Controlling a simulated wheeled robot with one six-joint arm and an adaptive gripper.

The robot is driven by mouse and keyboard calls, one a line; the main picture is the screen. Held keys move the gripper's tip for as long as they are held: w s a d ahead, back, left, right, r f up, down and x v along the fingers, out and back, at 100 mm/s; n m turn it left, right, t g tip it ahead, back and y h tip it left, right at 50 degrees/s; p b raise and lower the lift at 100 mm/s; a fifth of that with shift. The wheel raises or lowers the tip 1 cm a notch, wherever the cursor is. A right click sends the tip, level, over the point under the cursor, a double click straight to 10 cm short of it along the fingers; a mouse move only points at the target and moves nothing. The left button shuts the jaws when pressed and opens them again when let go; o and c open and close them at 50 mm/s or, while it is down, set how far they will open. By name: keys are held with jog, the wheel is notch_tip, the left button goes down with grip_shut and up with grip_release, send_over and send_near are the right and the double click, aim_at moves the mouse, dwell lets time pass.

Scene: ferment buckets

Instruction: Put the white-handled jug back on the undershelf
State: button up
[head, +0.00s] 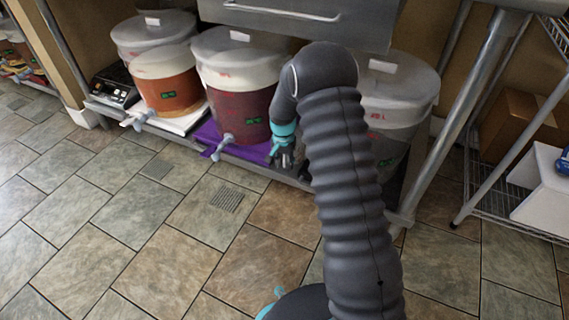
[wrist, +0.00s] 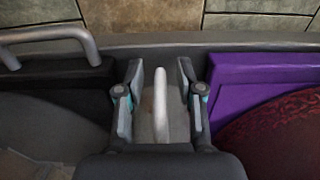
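A white handle (wrist: 160,104), apparently the jug's, stands upright between my gripper's fingers in the wrist view. My gripper (wrist: 158,92) is open, with a gap on each side of the handle. A pale surface below the handle may be the jug's body; most of it is hidden by my gripper. In the head view, my gripper (head: 283,157) reaches down at the undershelf (wrist: 240,41) between the middle and right buckets. The jug cannot be made out there. I cannot tell whether it rests on the shelf.
A lidded bucket (head: 400,90) is on the other side, partly behind my arm. An orange bucket (head: 170,90) and a scale (head: 113,87) are farther left. Tiled floor in front is clear.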

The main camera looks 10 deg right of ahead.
notch_tip(320, 180, up, 11)
jog(key=p, duration=0.2)
jog(key=s+d+r+n+t, duration=0.1)
jog(key=s+r+n, duration=0.1)
jog(key=s+r, duration=0.65)
jog(key=s+r+n+t, duration=0.1)
jog(key=s+r, duration=0.5)
jog(key=r, duration=0.5)
jog(key=s+r+n+t, duration=0.1)
jog(key=s+r+n, duration=0.1)
jog(key=s, duration=0.9)
jog(key=s+d+r+n+t, duration=0.1)
jog(key=s+r+n+t, duration=0.1)
jog(key=s, duration=0.9)
jog(key=shift+s+d+r, duration=0.15)
jog(key=shift+s+r, duration=0.05)
jog(key=shift+r, duration=0.1)
notch_tip(320, 180, up, 7)
jog(key=p, duration=0.6)
